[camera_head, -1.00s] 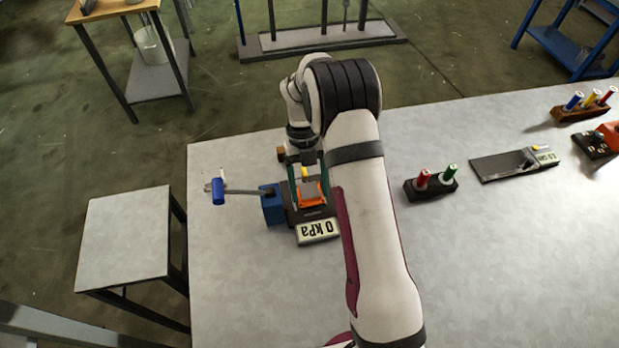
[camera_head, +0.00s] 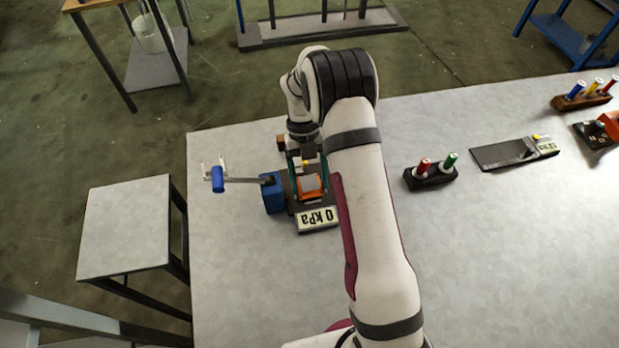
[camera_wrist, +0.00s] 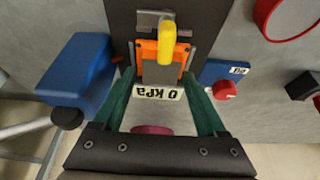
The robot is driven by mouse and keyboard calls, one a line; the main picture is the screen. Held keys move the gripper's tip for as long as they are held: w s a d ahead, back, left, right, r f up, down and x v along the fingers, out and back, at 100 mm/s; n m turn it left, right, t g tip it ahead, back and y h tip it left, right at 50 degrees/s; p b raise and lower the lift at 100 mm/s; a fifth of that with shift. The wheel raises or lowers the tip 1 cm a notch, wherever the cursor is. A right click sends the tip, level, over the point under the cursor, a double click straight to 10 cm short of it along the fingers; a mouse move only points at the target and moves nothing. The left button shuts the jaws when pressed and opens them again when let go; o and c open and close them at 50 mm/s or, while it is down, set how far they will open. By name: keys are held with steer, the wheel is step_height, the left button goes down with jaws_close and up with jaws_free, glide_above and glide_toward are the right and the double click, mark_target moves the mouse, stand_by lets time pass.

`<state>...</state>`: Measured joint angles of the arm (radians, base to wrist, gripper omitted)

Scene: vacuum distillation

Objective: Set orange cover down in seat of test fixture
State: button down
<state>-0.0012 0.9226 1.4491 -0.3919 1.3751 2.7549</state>
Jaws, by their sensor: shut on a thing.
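A yellow handle (camera_wrist: 167,40) stands over the cover's upper part in the wrist view. The seat is hidden under the cover, so I cannot tell whether the cover touches it.
A blue block (camera_head: 272,196) with a blue-handled crank (camera_head: 218,180) stands just left of the fixture. A rack with red and green cylinders (camera_head: 430,178) and a grey plate device (camera_head: 513,153) are to the right.

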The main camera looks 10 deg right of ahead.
steer(key=shift+f, duration=0.5)
stand_by(0.3)
jaws_free()
steer(key=shift+a, duration=0.1)
stand_by(0.4)
steer(key=shift+r, duration=3.55)
steer(key=s+a+r+n+t+y, duration=0.1)
steer(key=s+a+r+n+t, duration=0.15)
steer(key=s+r+n, duration=1.45)
steer(key=s+f+n+t, duration=0.2)
steer(key=s+f+n, duration=0.2)
steer(key=s+n, duration=0.5)
steer(key=n, duration=0.4)
steer(key=shift+a+y, duration=0.4)
